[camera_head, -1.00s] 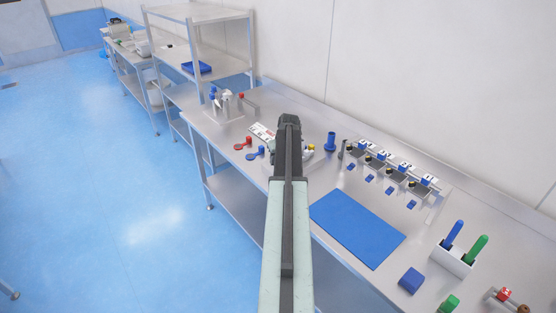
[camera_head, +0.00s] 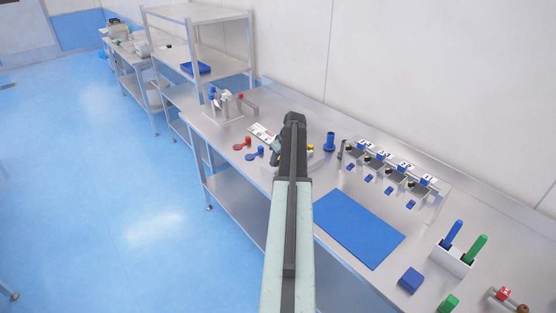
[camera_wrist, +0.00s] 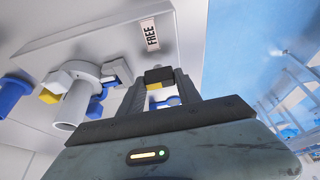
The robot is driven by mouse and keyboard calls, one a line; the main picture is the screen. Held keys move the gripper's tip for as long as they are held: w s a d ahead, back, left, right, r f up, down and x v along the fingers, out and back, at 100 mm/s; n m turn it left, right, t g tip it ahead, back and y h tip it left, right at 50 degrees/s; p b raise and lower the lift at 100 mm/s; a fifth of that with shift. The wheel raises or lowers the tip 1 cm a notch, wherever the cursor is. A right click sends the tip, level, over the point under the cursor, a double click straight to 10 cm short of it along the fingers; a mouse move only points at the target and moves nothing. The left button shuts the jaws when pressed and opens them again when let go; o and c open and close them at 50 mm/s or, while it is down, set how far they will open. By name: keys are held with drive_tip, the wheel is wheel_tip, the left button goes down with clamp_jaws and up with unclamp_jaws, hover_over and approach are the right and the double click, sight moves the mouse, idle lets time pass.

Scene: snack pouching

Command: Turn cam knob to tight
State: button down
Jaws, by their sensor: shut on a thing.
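My gripper (camera_wrist: 160,84) is shut on a small dark block with a yellow band, which looks like the cam knob (camera_wrist: 159,75), in the wrist view. The fingers stand on either side of it. A label reading FREE (camera_wrist: 152,34) is on the light grey panel (camera_wrist: 95,30) just beyond the knob. I cannot read a "tight" mark, and the knob's exact angle is unclear. In the head view my forearm hides the gripper and the knob; a yellow spot (camera_head: 310,148) shows just right of the arm.
A grey tube (camera_wrist: 73,108) with blue, white and yellow parts stands left of the gripper in the wrist view. On the bench are red (camera_head: 241,145) and blue (camera_head: 254,155) pieces, a blue post (camera_head: 329,141), a blue mat (camera_head: 358,228) and several small bins (camera_head: 377,162).

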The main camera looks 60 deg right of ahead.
drive_tip(key=c, duration=0.8)
unclamp_jaws()
drive_tip(key=shift+c, duration=0.2)
drive_tip(key=d+p+v, duration=0.1)
drive_tip(key=p+v, duration=0.6)
drive_tip(key=shift+s+a+r, duration=0.2)
drive_tip(key=shift+a+r, duration=0.2)
drive_tip(key=shift+a, duration=0.1)
drive_tip(key=shift+w, duration=0.1)
